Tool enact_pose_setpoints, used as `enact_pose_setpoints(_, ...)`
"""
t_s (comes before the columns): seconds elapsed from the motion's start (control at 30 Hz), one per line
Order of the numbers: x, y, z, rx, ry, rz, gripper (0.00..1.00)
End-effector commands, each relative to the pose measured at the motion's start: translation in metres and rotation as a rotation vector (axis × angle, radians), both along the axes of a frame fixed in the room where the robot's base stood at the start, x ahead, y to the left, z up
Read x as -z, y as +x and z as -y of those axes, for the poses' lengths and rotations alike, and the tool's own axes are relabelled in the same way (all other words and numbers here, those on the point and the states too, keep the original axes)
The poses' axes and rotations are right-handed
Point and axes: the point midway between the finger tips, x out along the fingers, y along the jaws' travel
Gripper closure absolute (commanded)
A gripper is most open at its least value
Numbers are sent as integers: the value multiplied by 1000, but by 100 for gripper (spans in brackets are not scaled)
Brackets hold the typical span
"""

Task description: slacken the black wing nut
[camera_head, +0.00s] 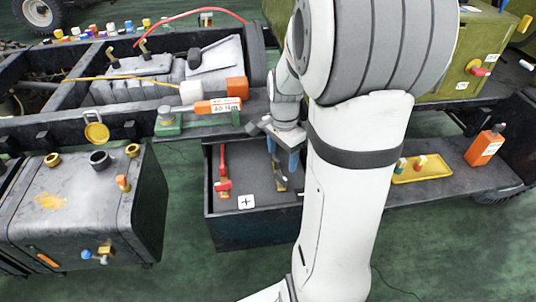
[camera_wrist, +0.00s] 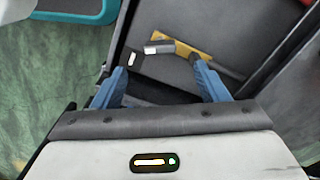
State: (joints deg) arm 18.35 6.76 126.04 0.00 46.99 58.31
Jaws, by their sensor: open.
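I cannot make out a black wing nut for certain in either view. My gripper (camera_head: 283,160) reaches down over an open dark box (camera_head: 258,236) in the middle of the head view. In the wrist view my gripper (camera_wrist: 160,70) has its two blue fingers spread wide, with nothing held between them. A yellow strip (camera_wrist: 198,51) with a grey and white piece lies beyond the fingertips on a dark grey surface. The strip also shows near the fingers in the head view (camera_head: 281,183). My arm hides the box's right part.
A red-handled part (camera_head: 223,187) and a white plus label (camera_head: 246,202) are in the box's left half. A grey tank (camera_head: 75,205) stands left. An orange-and-green tool (camera_head: 195,118) lies behind. A yellow tray (camera_head: 422,168) and orange bottle (camera_head: 484,146) are right.

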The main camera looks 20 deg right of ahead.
Motion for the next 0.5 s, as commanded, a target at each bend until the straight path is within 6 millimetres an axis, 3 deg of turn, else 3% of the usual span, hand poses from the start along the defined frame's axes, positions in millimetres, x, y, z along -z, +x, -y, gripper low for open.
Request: enact_pose_setpoints(0.5, 71, 1, 3, 32, 2, -6, 33)
